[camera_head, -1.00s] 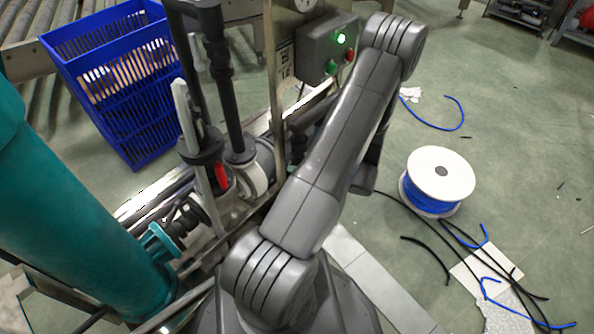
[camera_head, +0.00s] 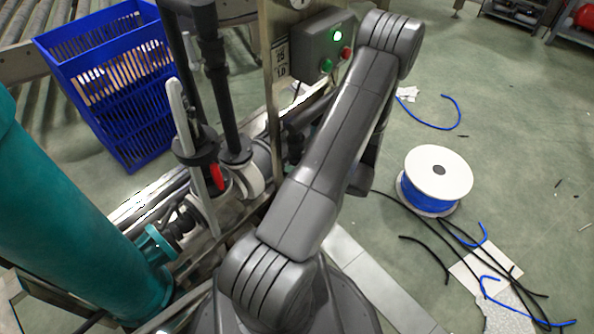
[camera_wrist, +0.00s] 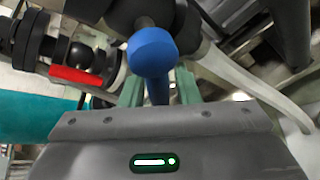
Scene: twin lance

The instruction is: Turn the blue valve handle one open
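The blue valve handle (camera_wrist: 152,52) shows in the wrist view as a rounded blue knob with a blue stem running down behind the edge of my gripper's body. My gripper (camera_wrist: 158,88) has two greenish fingers, one on each side of the blue stem. The fingers stand apart, with narrow gaps visible between them and the stem. The fingertips are partly hidden by the knob and the gripper body. In the head view my grey arm covers the gripper and I cannot make out the blue handle.
A red handle (camera_wrist: 76,76) sits left of the blue one; a pale lever (camera_wrist: 250,84) runs to the right. The head view shows a teal pipe (camera_head: 70,215), a blue crate (camera_head: 115,95), a control box (camera_head: 322,50) and a cable spool (camera_head: 438,175) on the floor.

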